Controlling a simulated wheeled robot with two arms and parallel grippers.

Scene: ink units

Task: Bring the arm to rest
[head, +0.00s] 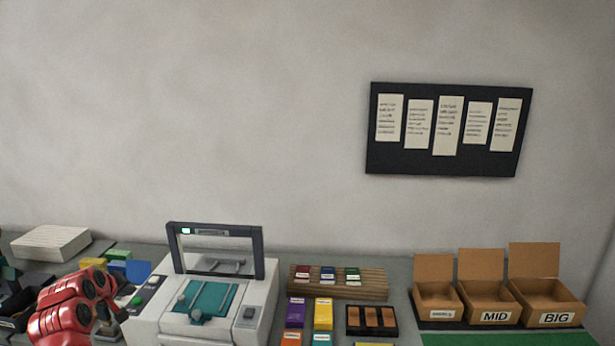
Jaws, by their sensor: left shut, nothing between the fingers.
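My left arm, red, comes in at the lower left. Its gripper (117,311) is shut and empty, partly hidden by the red arm links, just left of the white machine (259,300). The machine has a raised dark frame, a teal bed and a small green light. My right gripper is not in view.
Behind my left arm lie yellow, green and blue blocks (118,254) and a white stack (50,243). Right of the machine are a wooden rack (338,292) with several cartridges, coloured boxes (295,313) and a black tray (371,333). Open cardboard boxes (487,300) stand at right.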

